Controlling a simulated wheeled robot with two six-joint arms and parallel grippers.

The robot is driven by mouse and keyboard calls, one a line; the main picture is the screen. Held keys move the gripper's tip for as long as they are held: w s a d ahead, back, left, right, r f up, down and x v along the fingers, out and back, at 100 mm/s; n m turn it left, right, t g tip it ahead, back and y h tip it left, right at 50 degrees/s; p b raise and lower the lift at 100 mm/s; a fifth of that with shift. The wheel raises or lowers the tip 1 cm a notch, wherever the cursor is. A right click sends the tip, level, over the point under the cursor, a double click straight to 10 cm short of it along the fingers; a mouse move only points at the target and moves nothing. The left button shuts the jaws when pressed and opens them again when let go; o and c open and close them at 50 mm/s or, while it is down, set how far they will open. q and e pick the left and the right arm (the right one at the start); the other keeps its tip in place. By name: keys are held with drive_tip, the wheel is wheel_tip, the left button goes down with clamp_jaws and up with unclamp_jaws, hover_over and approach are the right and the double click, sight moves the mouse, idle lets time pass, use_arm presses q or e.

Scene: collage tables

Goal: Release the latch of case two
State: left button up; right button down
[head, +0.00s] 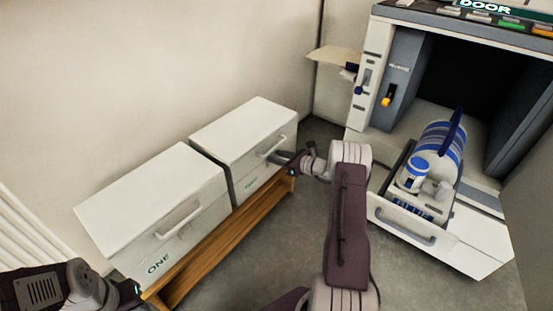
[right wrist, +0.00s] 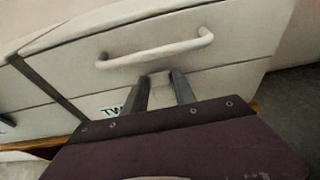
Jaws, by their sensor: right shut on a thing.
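Case two (head: 245,135) is a white box with a closed lid, farther along the wooden bench; its front also fills the right wrist view (right wrist: 225,82). A pale bar handle (right wrist: 155,50) is on the lid's front. My right gripper (head: 277,156) is at the case's front. In the right wrist view its two fingers (right wrist: 161,88) reach the seam below the handle, with a small gap between them. They are shut on a small pale part there, which I take as the latch; the fingers mostly hide it. My left gripper (head: 132,289) shows only partly, at lower left.
Case one (head: 150,195), white and closed, stands nearer on the same wooden bench (head: 215,240). At right, an open drawer (head: 405,237) holding a blue-and-white striped cylinder (head: 440,145) juts from a grey cabinet. Grey floor lies between bench and drawer, partly under my right arm.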

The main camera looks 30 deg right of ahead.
drive_tip(key=s+d+f+t+y+b, duration=0.1)
drive_tip(key=s+f+t+y+b, duration=0.2)
drive_tip(key=t+b, duration=0.8)
drive_tip(key=shift+s+d+f+y+b, duration=0.15)
drive_tip(key=shift+s+f+y+b, duration=0.15)
drive_tip(key=shift+f+y+b, duration=1.05)
drive_tip(key=shift+f+t+h, duration=0.25)
drive_tip(key=shift+f+t, duration=0.05)
drive_tip(key=shift+f, duration=0.35)
drive_tip(key=c, duration=1.2)
unclamp_jaws()
drive_tip(key=shift+o, duration=0.2)
drive_tip(key=shift+f, duration=0.1)
